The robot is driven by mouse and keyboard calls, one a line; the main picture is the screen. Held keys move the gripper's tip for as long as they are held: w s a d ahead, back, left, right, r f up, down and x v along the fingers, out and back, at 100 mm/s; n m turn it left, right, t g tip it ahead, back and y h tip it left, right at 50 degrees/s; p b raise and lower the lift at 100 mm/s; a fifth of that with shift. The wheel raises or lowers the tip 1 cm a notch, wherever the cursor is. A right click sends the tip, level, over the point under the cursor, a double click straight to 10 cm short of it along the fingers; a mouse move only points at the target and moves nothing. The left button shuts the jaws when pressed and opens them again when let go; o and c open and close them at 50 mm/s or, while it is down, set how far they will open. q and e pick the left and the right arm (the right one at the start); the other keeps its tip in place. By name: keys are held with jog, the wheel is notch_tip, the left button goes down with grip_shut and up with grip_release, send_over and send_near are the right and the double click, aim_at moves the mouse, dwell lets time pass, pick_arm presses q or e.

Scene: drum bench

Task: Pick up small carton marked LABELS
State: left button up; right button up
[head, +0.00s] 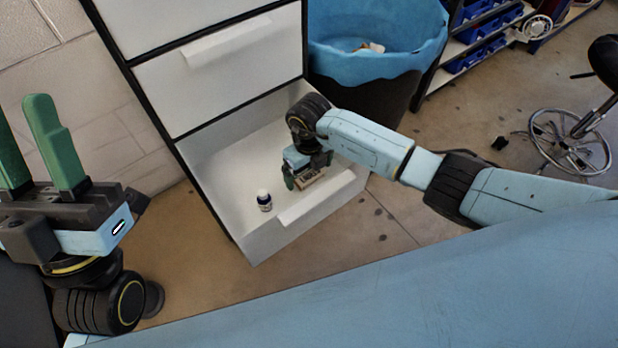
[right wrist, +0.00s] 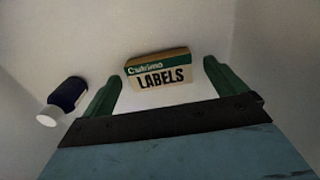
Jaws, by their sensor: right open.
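The small carton marked LABELS (right wrist: 160,74) is cream with a green band and lies in the open bottom drawer (head: 222,165). In the head view the carton (head: 312,183) is partly covered by my right gripper (head: 303,178). That gripper is open over the carton. In the right wrist view its green fingers stand to either side of the carton, with a gap at each side; I cannot tell how deep they reach. My left gripper (head: 22,125) is open and empty at the left of the head view, away from the drawer.
A dark blue bottle with a white cap (head: 264,203) is in the drawer left of the carton; it also shows in the right wrist view (right wrist: 66,97). Shut drawers (head: 220,75) rise above. A lined bin (head: 375,70) stands behind. A blue surface (head: 400,285) fills the foreground.

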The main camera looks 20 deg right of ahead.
jog(key=shift+f, duration=0.15)
jog(key=shift+c, duration=0.3)
jog(key=c, duration=0.9)
jog(key=shift+c, duration=0.5)
